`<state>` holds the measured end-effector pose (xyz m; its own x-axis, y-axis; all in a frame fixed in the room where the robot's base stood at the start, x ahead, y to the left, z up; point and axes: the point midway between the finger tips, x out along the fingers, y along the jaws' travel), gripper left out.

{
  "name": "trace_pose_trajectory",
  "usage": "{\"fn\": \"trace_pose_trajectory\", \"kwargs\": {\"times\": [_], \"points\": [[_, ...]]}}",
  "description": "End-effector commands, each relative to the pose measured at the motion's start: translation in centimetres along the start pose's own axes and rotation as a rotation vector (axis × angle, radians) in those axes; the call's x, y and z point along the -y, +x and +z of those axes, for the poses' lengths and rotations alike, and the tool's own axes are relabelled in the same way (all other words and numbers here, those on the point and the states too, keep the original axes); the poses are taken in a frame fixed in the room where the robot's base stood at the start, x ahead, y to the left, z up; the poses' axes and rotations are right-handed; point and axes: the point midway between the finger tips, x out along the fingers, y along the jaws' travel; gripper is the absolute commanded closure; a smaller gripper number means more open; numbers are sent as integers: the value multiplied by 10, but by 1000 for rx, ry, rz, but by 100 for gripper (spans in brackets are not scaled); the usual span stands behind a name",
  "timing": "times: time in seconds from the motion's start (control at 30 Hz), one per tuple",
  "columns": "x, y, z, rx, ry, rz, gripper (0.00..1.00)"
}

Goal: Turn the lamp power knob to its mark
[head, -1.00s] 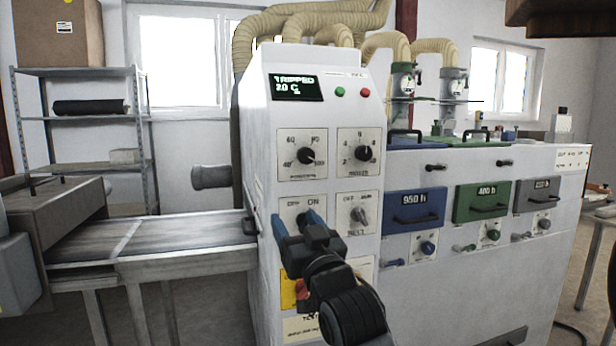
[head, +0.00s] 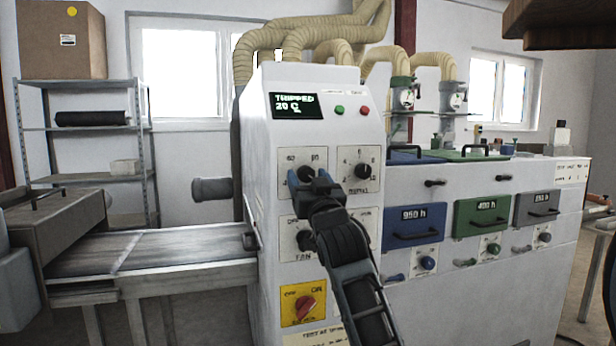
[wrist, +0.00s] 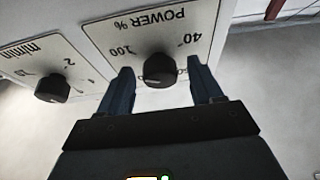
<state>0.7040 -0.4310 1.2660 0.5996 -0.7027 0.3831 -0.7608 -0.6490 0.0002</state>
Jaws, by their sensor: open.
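The lamp power knob is a round black knob (wrist: 159,70) on a pale plate (wrist: 150,32) lettered "POWER %" in the wrist view, where the lettering appears upside down, with 40 and 100 readable. My gripper (wrist: 160,80) is open, with one blue-grey finger on each side of the knob; whether they touch it I cannot tell. In the head view my gripper (head: 308,180) is in front of the upper left dial of the white cabinet and partly covers it. I cannot make out the knob's pointer or a set mark.
A second black knob (head: 364,171) is beside it. The fan knob (head: 305,240) and a red switch on a yellow plate (head: 305,305) are below. The conveyor (head: 180,248) runs left; lacquer drawers (head: 415,226) are right.

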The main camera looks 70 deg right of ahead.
Motion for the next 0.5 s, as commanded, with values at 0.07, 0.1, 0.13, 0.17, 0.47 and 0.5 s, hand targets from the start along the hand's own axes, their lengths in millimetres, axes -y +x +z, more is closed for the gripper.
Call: {"fn": "trace_pose_trajectory", "kwargs": {"times": [0.07,0.1,0.13,0.17,0.47,0.5], "points": [[0,2,0,1,0,0,35],[0,3,0,1,0,0,35],[0,3,1,1,0,0,35],[0,3,1,1,0,0,35],[0,2,1,1,0,0,51],[0,2,1,1,0,0,55]]}}
